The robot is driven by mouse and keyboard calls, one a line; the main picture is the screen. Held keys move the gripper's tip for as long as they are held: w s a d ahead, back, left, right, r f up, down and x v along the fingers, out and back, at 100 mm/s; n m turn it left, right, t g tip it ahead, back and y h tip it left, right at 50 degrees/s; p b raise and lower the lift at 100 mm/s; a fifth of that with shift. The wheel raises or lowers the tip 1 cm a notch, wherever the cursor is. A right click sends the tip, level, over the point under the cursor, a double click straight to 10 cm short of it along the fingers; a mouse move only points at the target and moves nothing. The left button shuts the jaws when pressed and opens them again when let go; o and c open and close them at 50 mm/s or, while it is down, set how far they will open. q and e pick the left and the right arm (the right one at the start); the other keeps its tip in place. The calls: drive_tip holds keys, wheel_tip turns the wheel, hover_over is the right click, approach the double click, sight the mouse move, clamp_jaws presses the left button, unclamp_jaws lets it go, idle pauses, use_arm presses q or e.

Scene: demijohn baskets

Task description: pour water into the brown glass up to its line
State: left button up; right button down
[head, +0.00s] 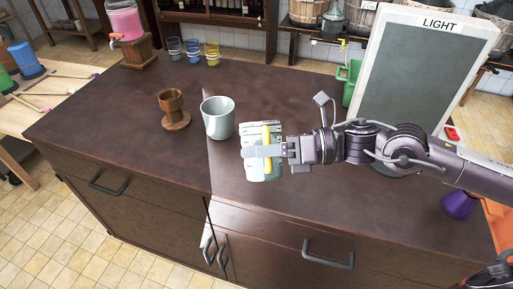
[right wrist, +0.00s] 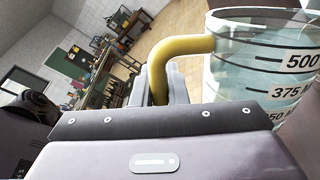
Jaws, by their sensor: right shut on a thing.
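A clear measuring jug (head: 262,169) with a yellow handle is in my right gripper (head: 268,151), over the dark counter right of centre. In the right wrist view the jug (right wrist: 262,75) shows black marks, among them 500 and 375, and its yellow handle (right wrist: 178,46); it looks bluish inside, but I cannot tell the water level. The right gripper is shut on the handle. A brown goblet-shaped vessel (head: 171,102) stands upright on the counter, left of the jug and apart from it; I cannot make out a line on it. My left gripper is not in view.
A pale grey mug (head: 217,118) stands between the brown vessel and the jug. Several small tinted glasses (head: 193,50) and a pink dispenser (head: 125,21) stand at the back left. A LIGHT panel (head: 415,75) rises at the right. The front left counter (head: 110,130) is clear.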

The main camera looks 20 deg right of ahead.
drive_tip(key=shift+w+r, duration=0.1)
drive_tip(key=shift+r, duration=0.05)
idle(2.3)
drive_tip(key=shift+r+b, duration=0.1)
drive_tip(key=shift+b, duration=0.35)
idle(0.4)
drive_tip(key=b, duration=0.2)
drive_tip(key=f+b, duration=0.1)
drive_tip(key=shift+s+f+n+b, duration=0.15)
drive_tip(key=shift+s+n+b, duration=0.1)
drive_tip(key=shift+n+b, duration=0.15)
drive_tip(key=shift+r, duration=0.3)
idle(1.0)
